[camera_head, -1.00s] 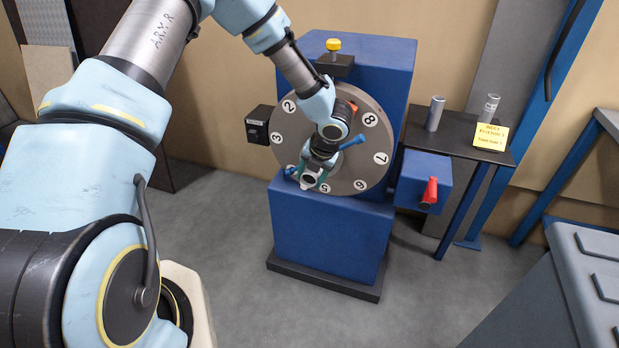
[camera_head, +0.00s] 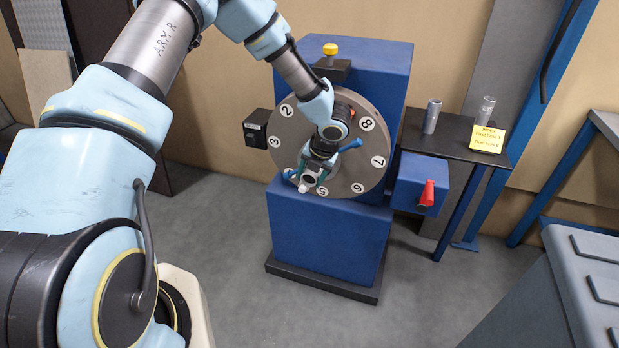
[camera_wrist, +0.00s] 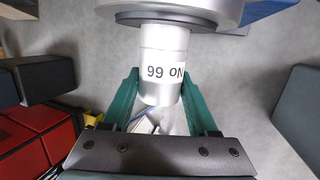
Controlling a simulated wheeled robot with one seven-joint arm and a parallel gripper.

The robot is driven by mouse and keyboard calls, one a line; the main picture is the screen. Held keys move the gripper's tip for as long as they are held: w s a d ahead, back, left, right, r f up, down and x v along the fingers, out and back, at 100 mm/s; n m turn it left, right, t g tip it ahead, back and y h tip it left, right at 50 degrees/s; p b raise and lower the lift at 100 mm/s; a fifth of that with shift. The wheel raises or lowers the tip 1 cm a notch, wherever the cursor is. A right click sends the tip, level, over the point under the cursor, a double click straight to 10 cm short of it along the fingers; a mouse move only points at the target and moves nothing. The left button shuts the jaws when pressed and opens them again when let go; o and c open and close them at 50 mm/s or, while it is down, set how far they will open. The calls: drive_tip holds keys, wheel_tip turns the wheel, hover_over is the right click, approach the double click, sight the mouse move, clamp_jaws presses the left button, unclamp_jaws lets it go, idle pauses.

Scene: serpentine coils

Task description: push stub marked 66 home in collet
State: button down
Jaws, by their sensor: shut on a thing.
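The stub marked No 66 (camera_wrist: 165,50) is a pale and silver cylinder in the wrist view, its label upside down. Its upper end meets the dark ring of the collet (camera_wrist: 165,18) below a grey round body. How deep it sits inside is hidden. My gripper (camera_wrist: 160,85) is shut on the stub, a green finger on each side of its lower part. In the head view my gripper (camera_head: 308,180) is at the lower front of the grey numbered disc (camera_head: 352,178), near number 5. A small white tip shows there.
The disc is on a blue machine (camera_head: 330,235) with a yellow knob (camera_head: 330,49) on top. A red handle (camera_head: 427,193) projects from a blue box at right. A dark side table (camera_head: 455,140) bears two metal cylinders and a yellow note (camera_head: 487,138). A grey case (camera_head: 570,270) stands front right.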

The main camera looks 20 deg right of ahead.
drive_tip(key=shift+w+d, duration=0.2)
drive_tip(key=shift+w+d+r+p, duration=0.1)
drive_tip(key=shift+w+d+p, duration=0.25)
drive_tip(key=shift+w+d, duration=0.1)
drive_tip(key=shift+w, duration=0.1)
drive_tip(key=shift+c, duration=0.5)
unclamp_jaws()
drive_tip(key=shift+r, duration=0.1)
drive_tip(key=shift+d, duration=0.1)
drive_tip(key=shift+r, duration=0.1)
